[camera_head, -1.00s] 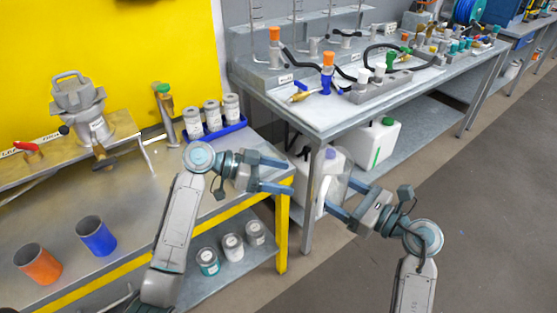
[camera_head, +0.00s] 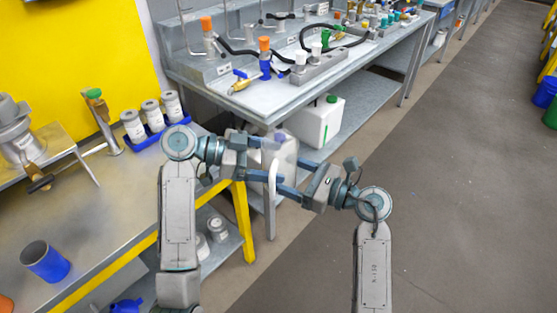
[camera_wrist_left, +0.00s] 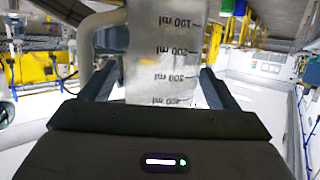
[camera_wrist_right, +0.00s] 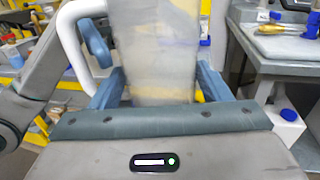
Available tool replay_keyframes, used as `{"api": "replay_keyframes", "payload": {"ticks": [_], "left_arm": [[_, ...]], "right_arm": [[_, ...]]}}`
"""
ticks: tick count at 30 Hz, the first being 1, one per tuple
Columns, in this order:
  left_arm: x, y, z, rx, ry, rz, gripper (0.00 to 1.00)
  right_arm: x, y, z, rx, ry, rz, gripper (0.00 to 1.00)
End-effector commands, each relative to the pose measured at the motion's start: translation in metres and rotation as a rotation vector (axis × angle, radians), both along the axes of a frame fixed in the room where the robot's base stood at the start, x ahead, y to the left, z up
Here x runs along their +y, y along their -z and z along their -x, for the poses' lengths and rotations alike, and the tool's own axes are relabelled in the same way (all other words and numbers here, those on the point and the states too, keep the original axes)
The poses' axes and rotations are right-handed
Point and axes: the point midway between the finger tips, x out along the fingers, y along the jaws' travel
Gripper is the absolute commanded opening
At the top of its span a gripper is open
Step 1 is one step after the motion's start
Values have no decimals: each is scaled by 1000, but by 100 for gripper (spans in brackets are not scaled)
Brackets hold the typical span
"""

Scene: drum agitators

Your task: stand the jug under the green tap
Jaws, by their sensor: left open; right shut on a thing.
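The jug (camera_head: 284,152) is clear with a pale handle. My right gripper (camera_head: 284,178) is shut on it, in the air in front of the benches. My left gripper (camera_head: 287,152) is open, its fingers reaching either side of the jug. In the left wrist view the jug (camera_wrist_left: 165,50) shows ml marks, upside down in the picture, between the fingers. In the right wrist view the jug (camera_wrist_right: 155,50) fills the jaws, handle at left. A green-topped tap-like fitting (camera_head: 94,94) stands by the left bench; another green-topped fitting (camera_head: 325,38) is on the grey bench. I cannot tell which is the tap.
A blue tray (camera_head: 160,134) of tins and a blue cup (camera_head: 45,262) are on the left bench.

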Motion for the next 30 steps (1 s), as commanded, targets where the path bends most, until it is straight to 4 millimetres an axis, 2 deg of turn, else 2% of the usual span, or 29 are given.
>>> {"api": "replay_keyframes", "payload": {"ticks": [3, 6, 16, 17, 21, 23, 24, 27, 30], "left_arm": [[-13, 4, -1, 2, 1, 3, 82], [-19, 6, -1, 1, 0, 1, 82], [-22, 7, -2, 1, 0, 0, 82], [-22, 7, -2, 1, 0, 0, 78], [-21, 7, -2, 1, 0, 0, 50], [-21, 7, -1, 1, 1, 0, 48], [-22, 6, -1, 1, 1, 0, 44], [-21, 6, -2, 1, 0, 0, 44], [-21, 6, -2, 1, 0, 0, 44]], "right_arm": [[0, 0, 0, 0, 0, 0, 47], [0, 0, 0, 0, 0, 0, 47], [0, 0, 0, 0, 0, 0, 47], [0, 0, 0, 0, 0, 0, 47], [0, 0, 0, 0, 0, 0, 47], [0, 0, 0, 0, 1, 0, 47], [0, 0, 0, 0, 1, 0, 78], [0, 0, 0, 0, 1, 0, 96], [0, 0, 0, 0, 0, 0, 96]]}}
